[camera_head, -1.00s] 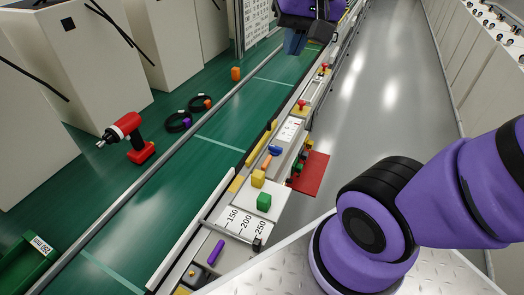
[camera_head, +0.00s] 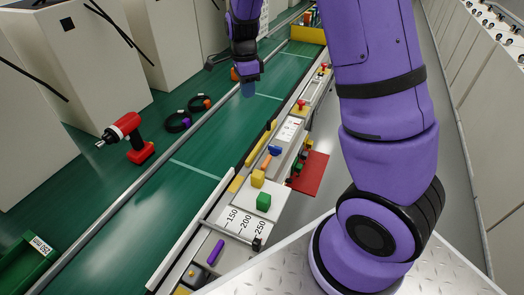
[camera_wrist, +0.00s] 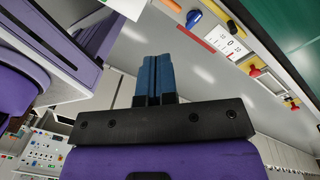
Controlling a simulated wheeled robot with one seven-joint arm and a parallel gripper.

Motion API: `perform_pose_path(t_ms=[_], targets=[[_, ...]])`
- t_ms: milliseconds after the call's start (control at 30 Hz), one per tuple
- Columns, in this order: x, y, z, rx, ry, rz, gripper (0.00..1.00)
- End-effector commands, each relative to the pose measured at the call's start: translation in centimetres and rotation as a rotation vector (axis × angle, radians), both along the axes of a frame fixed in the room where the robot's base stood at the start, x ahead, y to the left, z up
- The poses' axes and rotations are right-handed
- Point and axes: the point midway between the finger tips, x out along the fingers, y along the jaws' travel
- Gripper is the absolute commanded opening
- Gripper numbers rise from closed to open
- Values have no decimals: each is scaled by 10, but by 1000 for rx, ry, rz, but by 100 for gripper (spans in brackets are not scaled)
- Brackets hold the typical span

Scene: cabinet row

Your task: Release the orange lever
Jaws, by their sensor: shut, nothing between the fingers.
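The orange lever (camera_head: 267,162) is a small piece on the control strip along the green belt. It sits between a yellow block (camera_head: 258,178) and a blue knob (camera_head: 275,151). In the wrist view an orange part (camera_wrist: 172,5) shows at the top edge, next to the blue knob (camera_wrist: 194,18). My gripper (camera_head: 248,91) hangs above the green belt, well beyond the lever and apart from it. Its blue fingers (camera_wrist: 155,76) are together, with nothing between them.
Red buttons (camera_head: 301,104), a green block (camera_head: 264,201) and a purple bar (camera_head: 215,251) are on the same strip.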

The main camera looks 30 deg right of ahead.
Motion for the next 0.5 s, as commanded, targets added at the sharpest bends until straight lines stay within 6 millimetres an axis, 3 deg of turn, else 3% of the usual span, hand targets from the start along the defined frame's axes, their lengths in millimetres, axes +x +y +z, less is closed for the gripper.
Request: perform_pose_path(t_ms=[33, 300, 500], targets=[[7, -2, -19, -24, 27, -60, 0], [33, -17, -111, -180, 107, -411, 0], [40, -28, -166, -295, 127, -608, 0]])
